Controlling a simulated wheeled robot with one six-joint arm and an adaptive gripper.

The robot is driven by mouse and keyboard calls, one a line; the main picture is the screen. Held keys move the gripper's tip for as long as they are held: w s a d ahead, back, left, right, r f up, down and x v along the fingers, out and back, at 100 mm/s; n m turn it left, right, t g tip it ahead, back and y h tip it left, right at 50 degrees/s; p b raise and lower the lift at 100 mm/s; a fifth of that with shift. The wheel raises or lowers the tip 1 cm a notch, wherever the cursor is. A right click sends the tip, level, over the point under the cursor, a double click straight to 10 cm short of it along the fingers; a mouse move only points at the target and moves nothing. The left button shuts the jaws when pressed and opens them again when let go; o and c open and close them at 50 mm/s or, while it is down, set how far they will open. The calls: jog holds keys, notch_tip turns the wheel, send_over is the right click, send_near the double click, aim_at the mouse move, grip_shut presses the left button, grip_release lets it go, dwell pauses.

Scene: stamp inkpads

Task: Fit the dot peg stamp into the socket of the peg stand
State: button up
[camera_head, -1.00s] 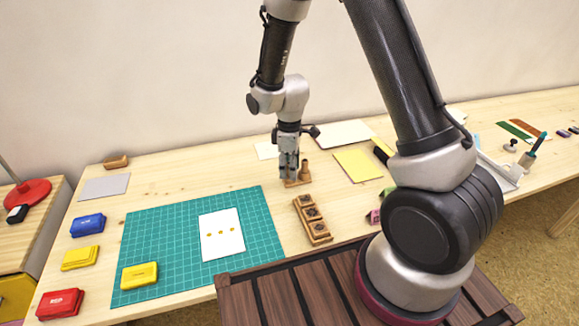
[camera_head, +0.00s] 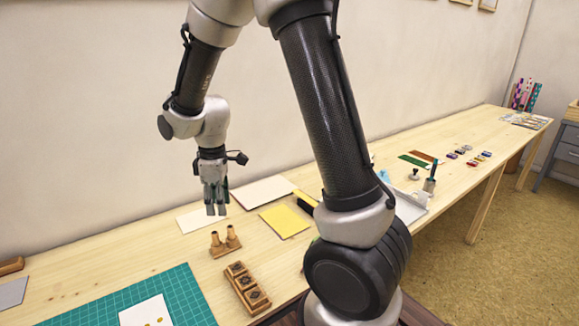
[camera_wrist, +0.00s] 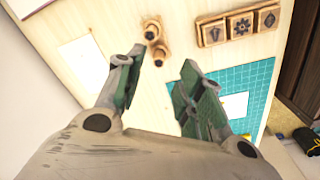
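The wooden peg stand (camera_head: 222,252) is on the table in the head view, in front of my gripper. Two wooden peg stamps stand upright in it, a left one (camera_head: 215,240) and a right one (camera_head: 232,236). In the wrist view they show from above, one (camera_wrist: 152,30) beyond the other (camera_wrist: 160,53). Their stamp faces are hidden, so I cannot tell which is the dot one. My gripper (camera_head: 215,204) is raised above and behind the stand, fingers down. In the wrist view its fingers (camera_wrist: 158,92) are apart with nothing between them.
A tray with three wooden block stamps (camera_head: 247,287) lies in front of the stand. A green cutting mat (camera_head: 180,298) with a white card (camera_head: 146,312) is at the lower left. A yellow sheet (camera_head: 284,221) and white sheets (camera_head: 262,191) lie to the right and behind.

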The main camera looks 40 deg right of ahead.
jog(key=s+d+r+m+t, duration=0.2)
jog(key=s+d+r+m, duration=0.45)
jog(key=r, duration=0.55)
jog(key=s+d+r+m+t, duration=0.1)
jog(key=s+d+r+m, duration=0.1)
jog(key=s, duration=0.5)
jog(key=s+d+r+m, duration=0.2)
jog(key=s+d+r, duration=0.2)
jog(key=s, duration=0.4)
jog(key=shift+s+d+r+m+t, duration=0.15)
jog(key=shift+s+r+m+t, duration=0.05)
jog(key=shift+m+t, duration=0.2)
